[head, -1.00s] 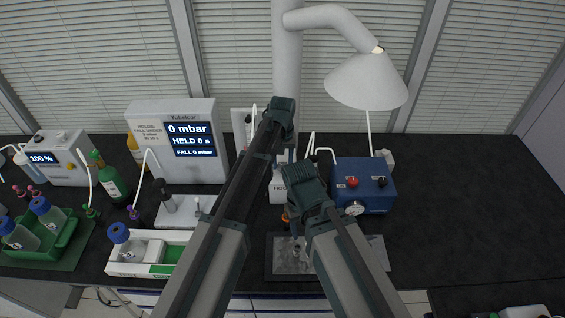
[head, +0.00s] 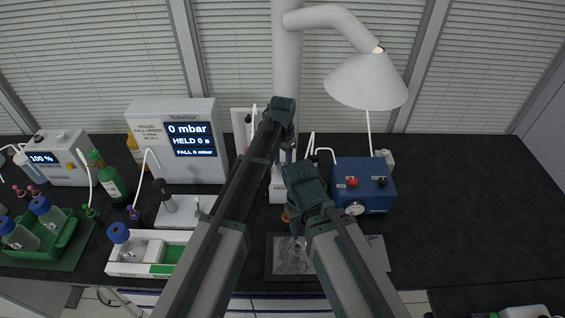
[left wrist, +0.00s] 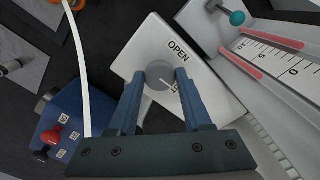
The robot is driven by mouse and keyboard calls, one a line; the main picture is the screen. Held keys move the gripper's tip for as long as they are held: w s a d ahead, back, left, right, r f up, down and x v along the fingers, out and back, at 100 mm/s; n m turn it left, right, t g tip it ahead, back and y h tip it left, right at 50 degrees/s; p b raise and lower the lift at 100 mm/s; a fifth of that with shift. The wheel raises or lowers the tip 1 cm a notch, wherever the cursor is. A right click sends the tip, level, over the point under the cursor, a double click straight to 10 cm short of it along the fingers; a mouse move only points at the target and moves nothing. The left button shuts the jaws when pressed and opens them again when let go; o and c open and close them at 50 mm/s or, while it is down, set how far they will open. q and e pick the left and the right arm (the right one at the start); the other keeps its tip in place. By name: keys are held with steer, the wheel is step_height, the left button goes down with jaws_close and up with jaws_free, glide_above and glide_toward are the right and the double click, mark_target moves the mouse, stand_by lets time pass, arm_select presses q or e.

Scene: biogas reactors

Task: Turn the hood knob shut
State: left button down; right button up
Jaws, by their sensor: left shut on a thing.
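The hood knob (left wrist: 159,74) is a round grey knob on a white box in the left wrist view. The word OPEN is printed above it. A pale mark by its lower right edge is partly hidden, and I cannot tell its reading. My left gripper (left wrist: 160,80) is shut on the knob, with one blue finger on each side. In the head view the white hood box (head: 279,190) stands behind my arms, and its knob is hidden. My left gripper (head: 286,150) is over that box. My right gripper (head: 294,226) hangs over the grey mat, its fingers too small to read.
A blue box (head: 363,186) with a red knob and a gauge stands right of the hood box. The pressure display unit (head: 178,140) stands to the left. A white lamp-like hood (head: 366,82) hangs above. The right part of the black bench (head: 470,200) is clear.

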mark_target(282, 166)
arm_select(q)
steer(key=shift+m, duration=0.3)
stand_by(0.4)
steer(key=shift+c, duration=1.7)
jaws_free()
steer(key=shift+r, duration=0.15)
step_height(282, 166, up, 14)
steer(key=p, duration=1.4)
steer(key=shift+f, duration=0.2)
